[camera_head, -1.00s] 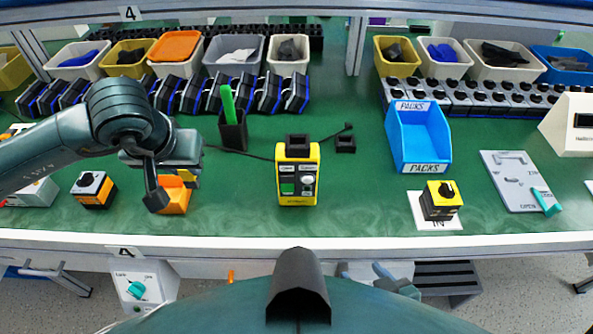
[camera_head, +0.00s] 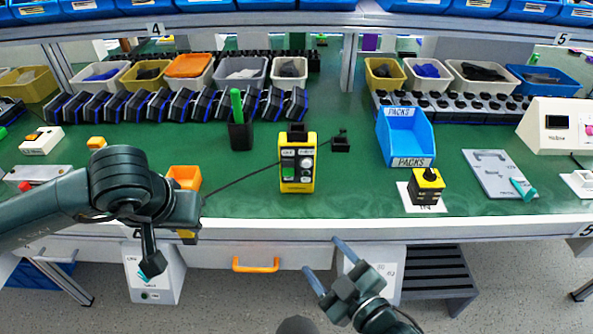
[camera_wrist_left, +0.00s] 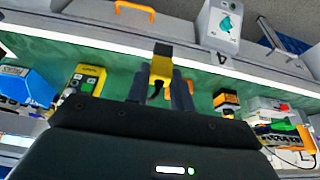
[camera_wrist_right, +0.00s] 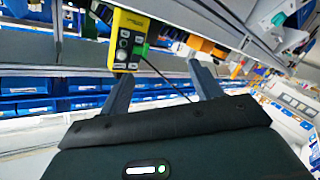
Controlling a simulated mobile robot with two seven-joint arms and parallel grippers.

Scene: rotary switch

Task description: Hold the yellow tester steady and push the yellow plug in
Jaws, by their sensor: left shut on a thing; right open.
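The yellow tester (camera_head: 309,166) stands upright on the green table, with a black block on its top. It also shows in the right wrist view (camera_wrist_right: 127,40). My left gripper (camera_head: 170,245) is at the table's front edge, left of the tester, and is shut on the yellow plug (camera_head: 187,237). In the left wrist view the yellow plug (camera_wrist_left: 160,68) with its black end sits between the fingers. A dark cable runs from the plug's side across the table past the tester. My right gripper (camera_head: 326,264) is open and empty, in front of the table's edge and apart from the tester.
A small black holder (camera_head: 340,143) lies right of the tester. A black cup with a green stick (camera_head: 237,105) and an orange bin (camera_head: 185,177) stand left. A blue PACKS bin (camera_head: 405,140) and a yellow-black switch box (camera_head: 427,186) stand right. Table in front of the tester is clear.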

